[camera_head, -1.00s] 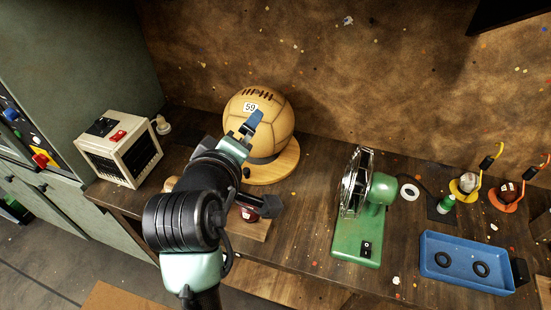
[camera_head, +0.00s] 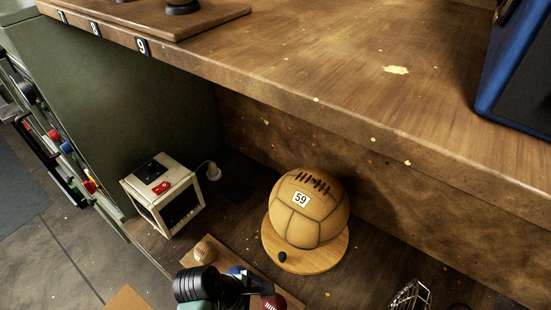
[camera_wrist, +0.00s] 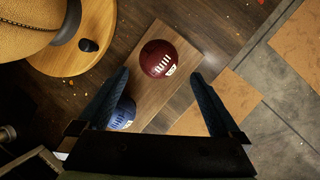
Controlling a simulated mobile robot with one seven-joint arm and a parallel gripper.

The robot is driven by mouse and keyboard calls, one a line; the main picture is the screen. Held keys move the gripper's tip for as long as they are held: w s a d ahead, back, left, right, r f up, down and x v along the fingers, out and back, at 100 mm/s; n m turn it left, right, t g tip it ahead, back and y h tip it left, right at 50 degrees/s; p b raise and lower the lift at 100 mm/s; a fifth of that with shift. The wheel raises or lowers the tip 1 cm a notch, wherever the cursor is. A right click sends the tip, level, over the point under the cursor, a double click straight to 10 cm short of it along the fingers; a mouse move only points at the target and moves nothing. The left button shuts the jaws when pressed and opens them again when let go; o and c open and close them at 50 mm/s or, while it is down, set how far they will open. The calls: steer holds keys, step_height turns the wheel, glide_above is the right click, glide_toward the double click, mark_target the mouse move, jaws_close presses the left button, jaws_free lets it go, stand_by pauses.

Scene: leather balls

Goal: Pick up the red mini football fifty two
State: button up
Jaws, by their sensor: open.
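The red mini football (camera_wrist: 158,58) is dark red with white laces and a small white label whose number I cannot read. It sits on a wooden board (camera_wrist: 150,98) in the wrist view. My gripper (camera_wrist: 158,76) is open and empty, its two fingers to either side of the ball's near edge in that view. I cannot tell how far above it they are. In the head view the red ball (camera_head: 274,301) shows at the bottom edge, partly cut off, beside my dark arm. A blue ball (camera_wrist: 122,113) lies partly behind my left finger.
A large tan ball marked 59 (camera_head: 305,212) rests on a round wooden stand (camera_head: 310,263) behind the board. A cream box (camera_head: 165,193) stands further left. A shelf (camera_head: 330,75) overhangs above.

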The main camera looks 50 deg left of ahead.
mark_target(271, 304)
steer(key=x, duration=0.2)
steer(key=shift+w+f, duration=0.2)
steer(key=shift+w, duration=0.05)
steer(key=shift+p+x, duration=0.5)
steer(key=shift+x, duration=2.05)
steer(key=shift+r, duration=0.1)
steer(key=c, duration=1.3)
steer(key=shift+w+r, duration=0.1)
